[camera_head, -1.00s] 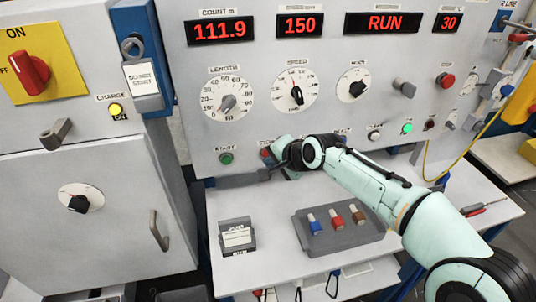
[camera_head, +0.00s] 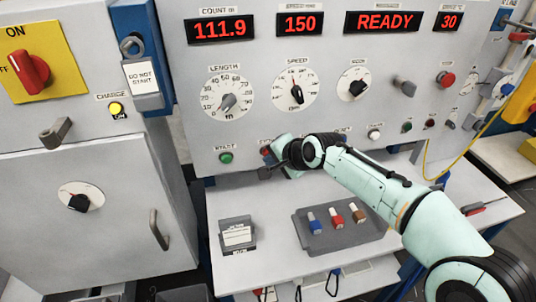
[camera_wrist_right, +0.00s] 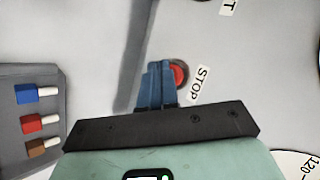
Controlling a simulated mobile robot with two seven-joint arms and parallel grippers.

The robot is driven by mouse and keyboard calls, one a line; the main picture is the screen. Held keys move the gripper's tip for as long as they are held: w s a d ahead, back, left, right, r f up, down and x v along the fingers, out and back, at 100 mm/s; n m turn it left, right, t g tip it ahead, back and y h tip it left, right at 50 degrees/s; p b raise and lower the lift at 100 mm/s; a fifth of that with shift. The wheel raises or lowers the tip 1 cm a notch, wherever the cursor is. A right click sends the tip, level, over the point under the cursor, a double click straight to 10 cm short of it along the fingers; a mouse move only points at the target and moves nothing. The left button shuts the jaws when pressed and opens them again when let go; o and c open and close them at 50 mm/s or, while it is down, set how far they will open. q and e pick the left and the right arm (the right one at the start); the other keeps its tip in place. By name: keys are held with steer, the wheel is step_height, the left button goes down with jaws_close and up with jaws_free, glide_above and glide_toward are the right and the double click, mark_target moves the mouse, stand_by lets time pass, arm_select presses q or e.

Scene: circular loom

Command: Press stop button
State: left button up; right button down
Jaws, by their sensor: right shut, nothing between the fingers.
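The red stop button (camera_wrist_right: 181,73) sits on the grey panel beside its STOP label (camera_wrist_right: 198,84) in the right wrist view. In the head view only a bit of the red button (camera_head: 265,151) shows past my right gripper (camera_head: 272,161). The closed blue fingers (camera_wrist_right: 159,80) hold nothing and overlap the button's left side in the wrist view. I cannot tell whether they touch it. The display (camera_head: 382,21) on the panel reads READY. The green start button (camera_head: 226,158) is left of the gripper. My left gripper is not in view.
A grey tray (camera_head: 375,237) with blue, red and brown pegs lies on the table below my right arm. A small grey box (camera_head: 237,246) with a label stands left of it. Another red button (camera_head: 445,78) is at the panel's upper right. A yellow cable (camera_head: 455,160) hangs at the right.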

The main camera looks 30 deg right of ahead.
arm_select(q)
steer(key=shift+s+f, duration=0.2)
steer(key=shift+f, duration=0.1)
arm_select(e)
steer(key=shift+s+a, duration=0.15)
steer(key=shift+s, duration=0.45)
arm_select(q)
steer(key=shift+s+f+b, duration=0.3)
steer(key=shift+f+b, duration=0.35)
steer(key=shift+b, duration=0.05)
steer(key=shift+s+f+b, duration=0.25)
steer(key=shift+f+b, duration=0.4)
arm_select(e)
steer(key=shift+s+a, duration=0.2)
steer(key=shift+s, duration=0.6)
steer(key=shift+s+a, duration=0.2)
steer(key=shift+s, duration=0.65)
steer(key=shift+s+a, duration=0.2)
steer(key=shift+s, duration=0.6)
